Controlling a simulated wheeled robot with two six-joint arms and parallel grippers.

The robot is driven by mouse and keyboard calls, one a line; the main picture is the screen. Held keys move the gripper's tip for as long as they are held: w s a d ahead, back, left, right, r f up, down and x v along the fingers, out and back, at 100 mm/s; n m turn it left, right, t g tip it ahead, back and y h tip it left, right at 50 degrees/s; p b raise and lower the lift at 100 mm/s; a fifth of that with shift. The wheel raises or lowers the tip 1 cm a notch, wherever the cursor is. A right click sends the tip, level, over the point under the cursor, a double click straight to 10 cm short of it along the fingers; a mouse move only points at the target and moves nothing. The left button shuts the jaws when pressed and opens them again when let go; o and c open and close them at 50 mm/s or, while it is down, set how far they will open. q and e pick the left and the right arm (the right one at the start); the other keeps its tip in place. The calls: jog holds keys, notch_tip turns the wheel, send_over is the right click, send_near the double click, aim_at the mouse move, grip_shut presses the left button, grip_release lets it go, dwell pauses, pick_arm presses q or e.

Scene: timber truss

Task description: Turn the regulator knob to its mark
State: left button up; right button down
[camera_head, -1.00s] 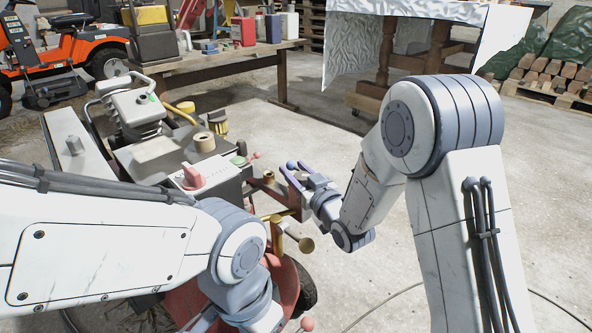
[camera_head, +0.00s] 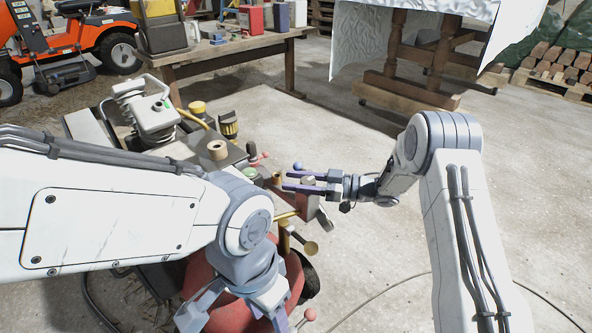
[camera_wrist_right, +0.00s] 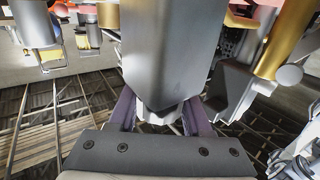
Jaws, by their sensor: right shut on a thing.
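The regulator knob (camera_head: 308,181) is a small pale grey piece at the right end of the machine. My right gripper (camera_head: 288,180) points left, with its purple fingers on either side of the knob and shut on it. In the right wrist view the ribbed, whitish knob (camera_wrist_right: 160,115) sits between the fingers, below a dark grey block (camera_wrist_right: 168,50) that hides part of it. I cannot make out a mark. My left gripper (camera_head: 236,318) hangs low at the front with its fingers spread, in front of a red rounded tank (camera_head: 225,312).
A wooden bench (camera_head: 235,55) stands behind. The concrete floor between bench and machine is clear.

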jog(key=n+g, duration=0.1)
jog(key=g, duration=0.1)
jog(key=n+g, duration=0.1)
jog(key=g, duration=0.1)
jog(key=shift+s+n+p, duration=0.4)
jog(key=shift+s+d+n+g+h+b, duration=0.15)
jog(key=shift+s+n+g+h, duration=0.1)
jog(key=shift+n+g, duration=0.6)
jog(key=shift+s+a+n+g+h+b, duration=0.15)
jog(key=shift+n+g, duration=0.25)
jog(key=shift+g, duration=0.8)
jog(key=shift+s+d+n+g+h+b, duration=0.15)
jog(key=shift+n+g+h, duration=0.15)
jog(key=shift+n+g, duration=0.55)
jog(key=shift+g, duration=0.3)
jog(key=shift+r, duration=0.1)
jog(key=shift+c, duration=1.7)
grip_release()
